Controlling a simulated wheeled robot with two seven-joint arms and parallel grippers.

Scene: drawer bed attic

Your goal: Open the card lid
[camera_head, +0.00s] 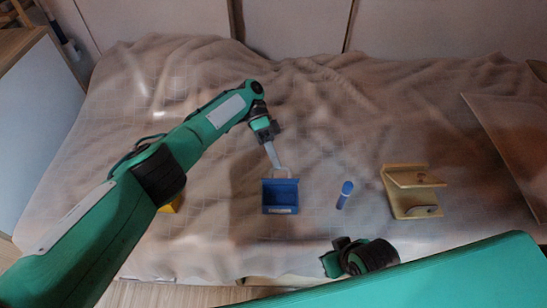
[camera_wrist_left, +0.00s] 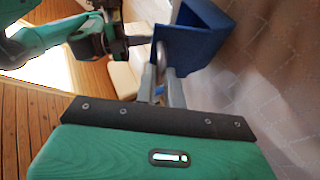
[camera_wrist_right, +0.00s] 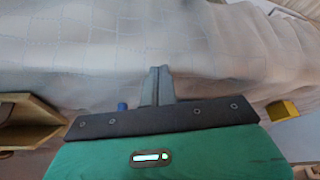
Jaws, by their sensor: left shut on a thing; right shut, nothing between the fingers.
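A small blue box (camera_head: 281,197) with a pale label on its front stands on the cloth in the middle of the head view. A thin pale ring-like part shows at its back edge. My left gripper (camera_head: 277,163) reaches down to that back edge and is shut on it; what exactly lies between the fingers is hard to tell. In the left wrist view the left fingers (camera_wrist_left: 165,85) meet a pale piece beside the blue box (camera_wrist_left: 190,42). Whether the lid is raised cannot be told. My right gripper (camera_wrist_right: 158,87) is shut and empty, away from the box.
A blue-capped bottle or pen (camera_head: 344,196) lies right of the box. A tan open holder (camera_head: 405,203) stands further right. A yellow object (camera_head: 172,205) is partly behind my left arm. A brown board (camera_head: 515,145) lies at the right edge. Bare cloth lies behind the box.

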